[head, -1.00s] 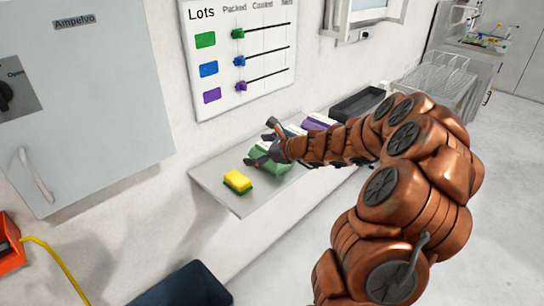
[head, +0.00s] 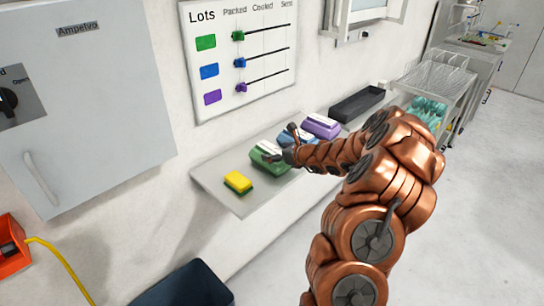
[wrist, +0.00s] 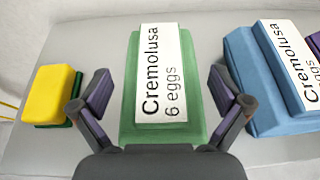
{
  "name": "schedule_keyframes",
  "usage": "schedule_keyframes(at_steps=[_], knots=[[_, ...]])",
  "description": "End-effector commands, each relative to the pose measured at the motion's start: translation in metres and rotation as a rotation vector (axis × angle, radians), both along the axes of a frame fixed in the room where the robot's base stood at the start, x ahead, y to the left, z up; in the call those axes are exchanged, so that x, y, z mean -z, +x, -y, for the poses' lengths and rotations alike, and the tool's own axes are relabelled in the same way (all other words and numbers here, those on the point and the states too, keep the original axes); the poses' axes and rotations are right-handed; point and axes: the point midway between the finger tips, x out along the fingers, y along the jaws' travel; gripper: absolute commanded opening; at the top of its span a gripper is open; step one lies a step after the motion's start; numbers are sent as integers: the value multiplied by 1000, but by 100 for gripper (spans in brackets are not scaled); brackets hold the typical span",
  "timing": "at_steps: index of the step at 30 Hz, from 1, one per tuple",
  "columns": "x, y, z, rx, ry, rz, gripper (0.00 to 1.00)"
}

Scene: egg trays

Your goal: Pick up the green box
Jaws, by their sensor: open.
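The green box (wrist: 128,108) is an egg box with a white label reading "Cremolusa 6 eggs". In the head view the green box (head: 257,157) sits on the wall shelf (head: 215,181), between a yellow sponge and a blue box. My gripper (wrist: 160,100) is open in the wrist view, with one finger on each side of the green box's near part. Gaps show between the fingers and the box sides. In the head view my gripper (head: 283,144) is over the box's right side and partly hides it.
A yellow and green sponge (wrist: 46,92) lies left of the green box. A blue box (wrist: 250,75) is close on its right, then a purple box (head: 320,126). A black tray (head: 357,104) stands farther right. The wall is close behind the shelf.

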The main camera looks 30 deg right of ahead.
Motion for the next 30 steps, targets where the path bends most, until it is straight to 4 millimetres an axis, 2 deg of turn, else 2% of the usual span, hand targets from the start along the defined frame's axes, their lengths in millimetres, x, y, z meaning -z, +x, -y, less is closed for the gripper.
schedule_keyframes(at_steps=[7, 17, 30], knots=[[8, 19, -3, 0, -3, -3, 100], [9, 22, -4, 0, -2, 0, 100], [9, 22, -3, 0, -2, 0, 54]])
